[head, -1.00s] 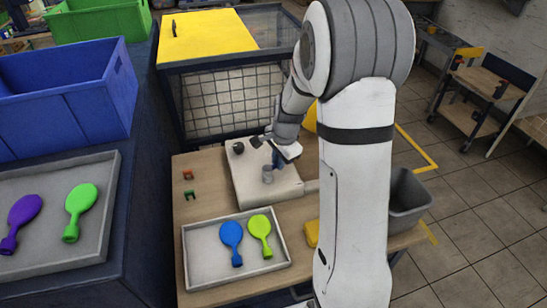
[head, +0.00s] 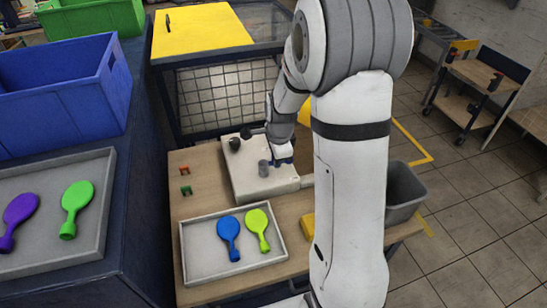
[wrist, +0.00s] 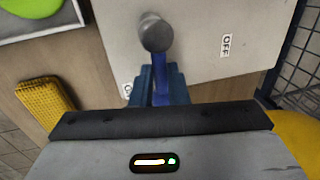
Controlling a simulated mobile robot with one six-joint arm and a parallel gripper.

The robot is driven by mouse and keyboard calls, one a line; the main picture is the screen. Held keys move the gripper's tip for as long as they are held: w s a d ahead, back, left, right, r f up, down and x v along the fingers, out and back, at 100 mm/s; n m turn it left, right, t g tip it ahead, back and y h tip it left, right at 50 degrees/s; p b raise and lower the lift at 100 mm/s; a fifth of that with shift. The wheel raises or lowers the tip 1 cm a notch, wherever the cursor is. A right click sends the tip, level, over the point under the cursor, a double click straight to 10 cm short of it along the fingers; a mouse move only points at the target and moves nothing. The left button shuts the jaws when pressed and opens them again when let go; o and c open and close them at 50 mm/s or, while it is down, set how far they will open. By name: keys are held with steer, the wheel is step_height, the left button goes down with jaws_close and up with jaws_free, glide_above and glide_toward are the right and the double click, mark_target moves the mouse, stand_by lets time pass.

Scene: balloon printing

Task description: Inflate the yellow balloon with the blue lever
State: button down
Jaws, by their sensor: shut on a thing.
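The machine is a pale box (head: 252,187) on the wooden table, with a grey cylinder (head: 263,168) on top. The cylinder also shows in the wrist view (wrist: 155,32). My gripper (wrist: 158,78) is shut on the blue lever (wrist: 161,92) just beside this cylinder; its fingers hide part of the lever. In the head view my gripper (head: 281,157) is low over the right side of the box. A rounded yellow shape, apparently the yellow balloon (head: 304,112), shows partly behind my arm. It also shows at the lower right of the wrist view (wrist: 297,138).
An "OFF" label (wrist: 226,44) is on the box. A grey tray (head: 203,256) holds a blue and a lime balloon. A yellow block (head: 307,227) and a grey bin (head: 405,192) are to the right. A wire-mesh cage (head: 225,105) stands behind the box.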

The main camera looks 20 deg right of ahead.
steer(key=c, duration=1.4)
jaws_free()
step_height(320, 180, up, 8)
steer(key=s, duration=0.1)
steer(key=shift+s+f+b, duration=0.15)
steer(key=shift+s+b, duration=0.1)
steer(key=shift+b, duration=0.15)
